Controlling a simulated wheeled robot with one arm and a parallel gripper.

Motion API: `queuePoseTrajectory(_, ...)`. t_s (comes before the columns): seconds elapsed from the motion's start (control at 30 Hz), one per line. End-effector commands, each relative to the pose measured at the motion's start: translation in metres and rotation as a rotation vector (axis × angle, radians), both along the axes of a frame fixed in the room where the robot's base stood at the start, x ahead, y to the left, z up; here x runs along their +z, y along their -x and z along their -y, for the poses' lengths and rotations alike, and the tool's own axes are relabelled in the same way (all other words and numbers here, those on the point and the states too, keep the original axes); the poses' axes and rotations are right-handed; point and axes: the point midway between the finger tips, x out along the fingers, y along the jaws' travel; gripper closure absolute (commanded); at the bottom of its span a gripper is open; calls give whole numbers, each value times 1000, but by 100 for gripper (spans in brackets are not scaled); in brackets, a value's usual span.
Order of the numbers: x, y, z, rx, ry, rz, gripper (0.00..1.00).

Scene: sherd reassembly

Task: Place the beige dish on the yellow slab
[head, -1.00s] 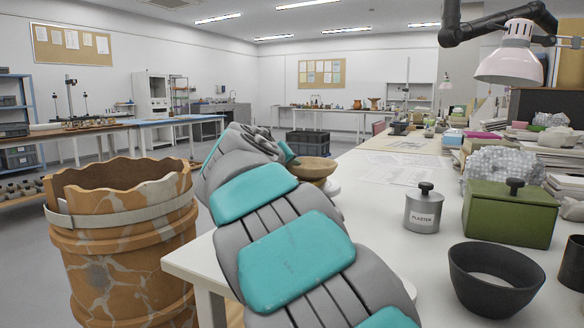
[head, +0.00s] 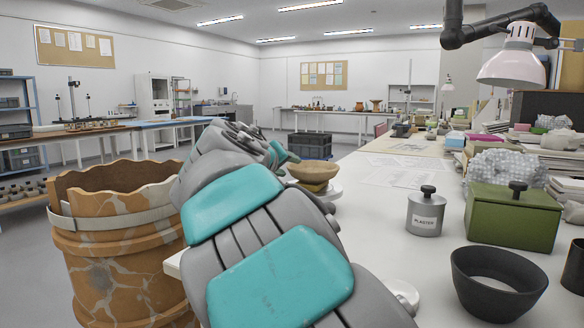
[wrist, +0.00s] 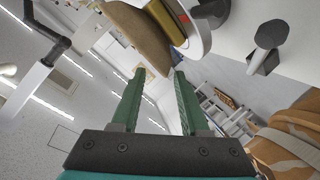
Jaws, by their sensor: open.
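The beige dish (head: 315,171) is a shallow bowl at the table's left edge, and it sits upright on the yellow slab (head: 314,187). The slab rests on a white round stand. In the wrist view the dish (wrist: 139,30) appears tilted by the camera, with the slab (wrist: 168,20) against its underside. My gripper (wrist: 160,73) is open, with nothing between its two green fingers. The fingertips are close to the dish's rim but look apart from it. In the head view my arm hides most of the gripper.
A large cracked orange vessel (head: 120,235) stands left of the table. Papers (head: 402,170) lie on the table behind the canister. A dark crate (head: 310,145) is beyond the dish.

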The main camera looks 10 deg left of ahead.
Motion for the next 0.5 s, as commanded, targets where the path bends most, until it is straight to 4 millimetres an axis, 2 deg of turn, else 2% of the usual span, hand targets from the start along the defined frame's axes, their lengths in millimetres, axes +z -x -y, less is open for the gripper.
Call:
queuePoseTrajectory(0.2,16,41,-11,4,-1,6,55)
queuePoseTrajectory(0.33,19,57,-14,3,0,3,55)
queuePoseTrajectory(0.5,21,67,-16,1,-2,1,55)
